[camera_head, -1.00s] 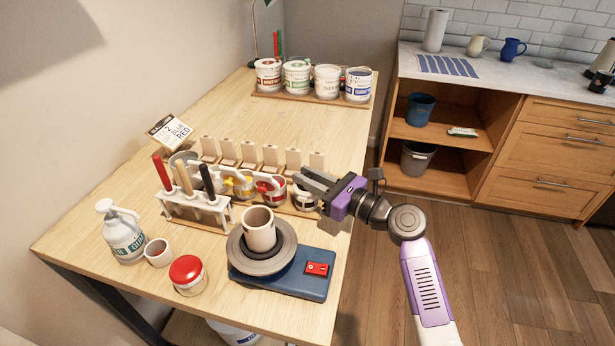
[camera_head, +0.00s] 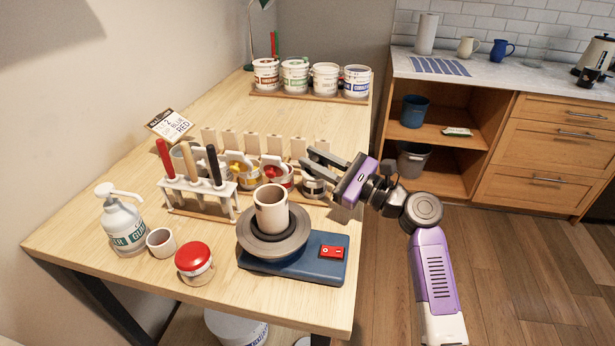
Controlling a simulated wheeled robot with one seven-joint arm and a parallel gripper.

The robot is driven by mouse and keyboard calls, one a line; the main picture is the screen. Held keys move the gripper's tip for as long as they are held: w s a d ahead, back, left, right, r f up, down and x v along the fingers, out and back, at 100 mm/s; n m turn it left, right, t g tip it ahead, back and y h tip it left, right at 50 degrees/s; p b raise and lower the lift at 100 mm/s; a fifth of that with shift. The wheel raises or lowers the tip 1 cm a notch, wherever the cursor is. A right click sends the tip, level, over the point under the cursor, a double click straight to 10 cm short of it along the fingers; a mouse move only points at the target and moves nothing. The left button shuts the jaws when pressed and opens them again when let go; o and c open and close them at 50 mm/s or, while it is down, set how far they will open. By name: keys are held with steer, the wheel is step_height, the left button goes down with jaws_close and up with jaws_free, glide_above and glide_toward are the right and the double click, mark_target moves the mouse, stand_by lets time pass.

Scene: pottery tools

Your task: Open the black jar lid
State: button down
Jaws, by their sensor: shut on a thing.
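The black jar (camera_head: 313,188) stands at the right end of a row of small jars on the table, near the table's right edge. Its top is mostly covered by my gripper. My gripper (camera_head: 315,160) comes in from the right, with its grey fingers over the top of this jar. The fingers are closed on the dark lid part at the jar's top. How far the lid is raised is too small and too hidden to tell. The red-knobbed jar (camera_head: 279,177) and the yellow-knobbed jar (camera_head: 243,175) stand to the left.
A pottery wheel (camera_head: 297,262) with a beige cup (camera_head: 270,209) stands in front. Tall wooden pieces (camera_head: 252,146) stand behind the jars.

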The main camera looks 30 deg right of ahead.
steer(key=n+y+b, duration=0.1)
steer(key=n+b, duration=0.1)
steer(key=s+a+n+y+b, duration=0.1)
steer(key=n+b, duration=0.1)
steer(key=b, duration=0.1)
steer(key=n+y+b, duration=0.1)
steer(key=n+b, duration=0.1)
steer(key=shift+s+a+r+n+t+b, duration=0.1)
steer(key=shift+s+a+n+t+b, duration=0.2)
steer(key=shift+n, duration=0.1)
steer(key=n+y+b, duration=0.1)
steer(key=n+b, duration=0.2)
steer(key=s+a+n+g+y+b, duration=0.1)
steer(key=n+b, duration=0.1)
steer(key=n, duration=0.1)
steer(key=s+n+g+y+b, duration=0.1)
steer(key=n+y+b, duration=0.1)
steer(key=n+b, duration=0.1)
steer(key=shift+a+r+b, duration=0.15)
steer(key=shift+a+b, duration=0.15)
steer(key=shift+a, duration=0.1)
steer(key=shift+r, duration=0.1)
steer(key=c, duration=1.3)
jaws_free()
steer(key=s+d, duration=0.3)
steer(key=s+d+p, duration=0.1)
steer(key=s+d, duration=0.5)
steer(key=shift+s+f+p, duration=0.25)
steer(key=shift+s+p, duration=0.05)
steer(key=shift+p, duration=0.05)
